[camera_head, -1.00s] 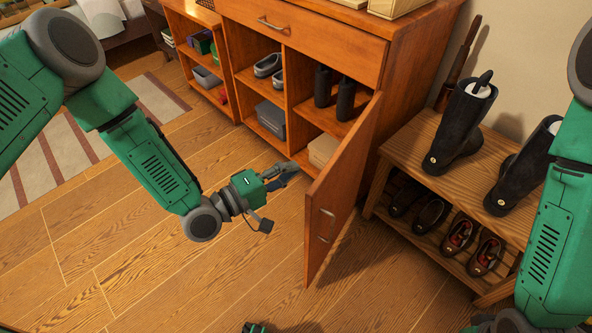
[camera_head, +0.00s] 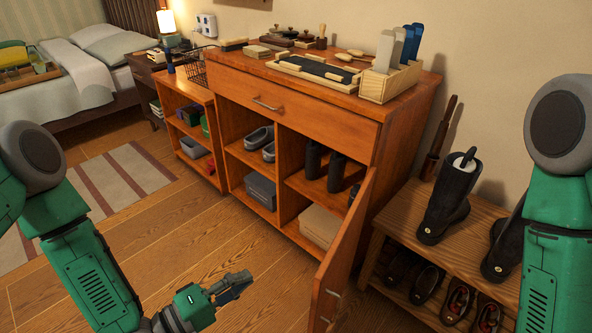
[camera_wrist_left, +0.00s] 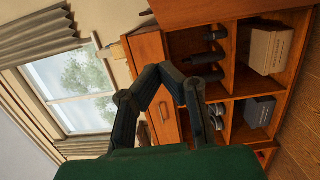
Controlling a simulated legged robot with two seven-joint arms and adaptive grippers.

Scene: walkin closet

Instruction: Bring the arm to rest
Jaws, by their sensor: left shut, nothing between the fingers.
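My left arm comes in from the left in the head view, and its gripper (camera_head: 236,287) hangs in front of the wooden cabinet (camera_head: 300,118), left of its open door (camera_head: 343,262). The gripper is empty and apart from the door. In the left wrist view its fingers (camera_wrist_left: 166,76) are shut, with the cabinet compartments behind them. My right arm shows at the right edge of the head view. Its gripper is out of view.
A shoe bench (camera_head: 465,257) with tall black boots (camera_head: 447,205) and shoes stands right of the door. Grey slippers, a storage box (camera_head: 320,227) and dark boots fill the cabinet. Open wooden floor (camera_head: 150,240) lies at the left, with a striped rug (camera_head: 122,180).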

